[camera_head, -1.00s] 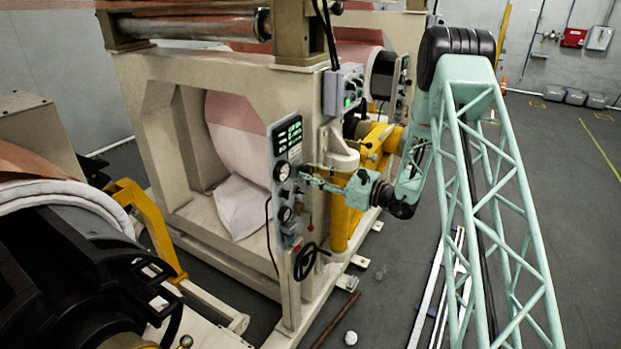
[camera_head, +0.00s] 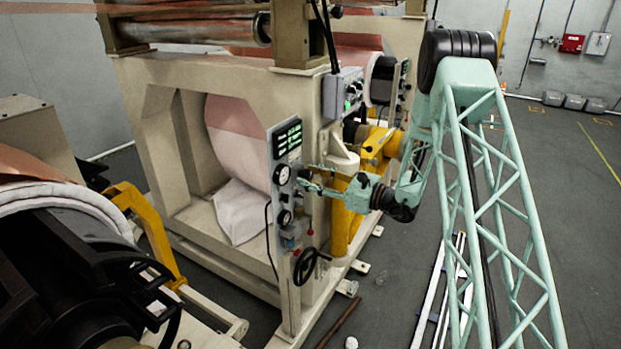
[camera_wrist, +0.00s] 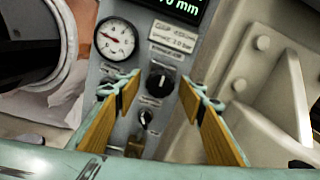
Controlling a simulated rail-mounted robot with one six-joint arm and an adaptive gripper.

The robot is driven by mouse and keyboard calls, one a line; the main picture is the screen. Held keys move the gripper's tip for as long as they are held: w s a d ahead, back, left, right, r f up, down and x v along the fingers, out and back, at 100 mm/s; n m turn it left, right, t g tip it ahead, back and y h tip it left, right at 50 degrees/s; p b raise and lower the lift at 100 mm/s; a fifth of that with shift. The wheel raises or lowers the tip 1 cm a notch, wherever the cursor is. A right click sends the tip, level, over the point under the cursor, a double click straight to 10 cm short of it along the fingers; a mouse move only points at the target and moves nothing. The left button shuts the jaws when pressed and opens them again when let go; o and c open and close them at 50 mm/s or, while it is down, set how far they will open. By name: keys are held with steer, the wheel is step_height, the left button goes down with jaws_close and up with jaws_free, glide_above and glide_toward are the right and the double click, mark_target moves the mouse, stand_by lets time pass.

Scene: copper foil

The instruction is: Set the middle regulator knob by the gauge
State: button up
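The control panel (camera_head: 284,190) stands upright on the machine's near corner. In the wrist view a black knob (camera_wrist: 160,80) with a pale pointer mark sits mid-panel, and a round white gauge (camera_wrist: 115,38) is up and left of it, its needle pointing roughly left. The gauge also shows in the head view (camera_head: 282,174). My gripper (camera_wrist: 160,86) is open, its wood-coloured fingers left and right of the knob; I cannot tell whether they touch it. A smaller black knob (camera_wrist: 145,117) lies below, between the fingers. My gripper (camera_head: 305,184) reaches the panel from the right.
A green-digit display (camera_wrist: 172,7) and a small label ending in "bar" (camera_wrist: 173,37) are above the knob. A second gauge (camera_head: 285,217) and a black handwheel (camera_head: 305,265) are lower down. A cream bracket (camera_wrist: 265,75) stands close on the right.

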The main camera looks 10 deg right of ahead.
steer(key=shift+d, duration=0.1)
steer(key=v, duration=1.2)
stand_by(0.6)
steer(key=shift+r, duration=0.1)
